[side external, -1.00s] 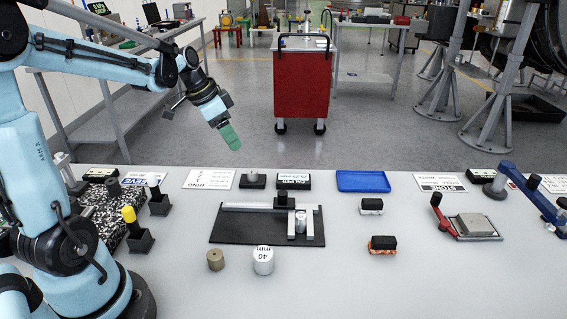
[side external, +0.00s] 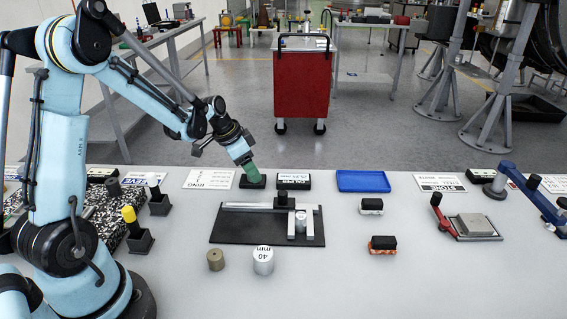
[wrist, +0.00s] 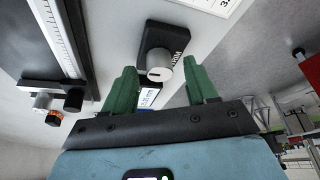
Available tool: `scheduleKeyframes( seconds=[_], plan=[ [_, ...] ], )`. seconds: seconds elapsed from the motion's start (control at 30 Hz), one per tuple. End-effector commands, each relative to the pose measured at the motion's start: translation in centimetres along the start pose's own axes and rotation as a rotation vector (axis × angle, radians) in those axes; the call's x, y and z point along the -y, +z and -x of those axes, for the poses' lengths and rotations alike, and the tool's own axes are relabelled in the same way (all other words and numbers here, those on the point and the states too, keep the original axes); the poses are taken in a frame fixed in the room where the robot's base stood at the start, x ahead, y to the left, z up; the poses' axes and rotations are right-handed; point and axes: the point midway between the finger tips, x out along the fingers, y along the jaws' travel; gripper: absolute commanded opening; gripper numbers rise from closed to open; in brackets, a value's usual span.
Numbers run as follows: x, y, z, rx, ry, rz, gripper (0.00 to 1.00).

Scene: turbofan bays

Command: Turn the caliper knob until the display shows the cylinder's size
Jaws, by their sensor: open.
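The caliper (side external: 265,207) lies on a dark plate, with a light grey cylinder (side external: 300,226) standing between its jaws. Its scale bar shows in the wrist view (wrist: 57,35). The small black display box (side external: 293,182) stands behind it; its reading is too small to make out. The knob, a grey slotted cap (wrist: 160,68) on a black base (side external: 252,184), stands left of the display. My gripper (side external: 249,170) has green fingers and is just above the knob, mostly hiding it. In the wrist view my gripper (wrist: 162,72) is open, with the knob in line between the fingertips; contact cannot be told.
A white cylinder marked 40 mm (side external: 263,262) and a brown cylinder (side external: 215,260) stand in front of the plate. A blue tray (side external: 363,181) lies right of the display. A white sign (side external: 208,180) lies left of the knob.

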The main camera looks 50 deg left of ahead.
Motion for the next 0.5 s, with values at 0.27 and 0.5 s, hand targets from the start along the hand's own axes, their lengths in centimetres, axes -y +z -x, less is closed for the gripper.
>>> scheduleKeyframes(
  seconds=[0.27,0.5],
  plan=[
    [-0.03,0.01,-0.20,0.000,0.000,-0.001,0.57],
    [-0.02,0.01,-0.18,0.000,0.000,-0.001,0.28]
  ],
)
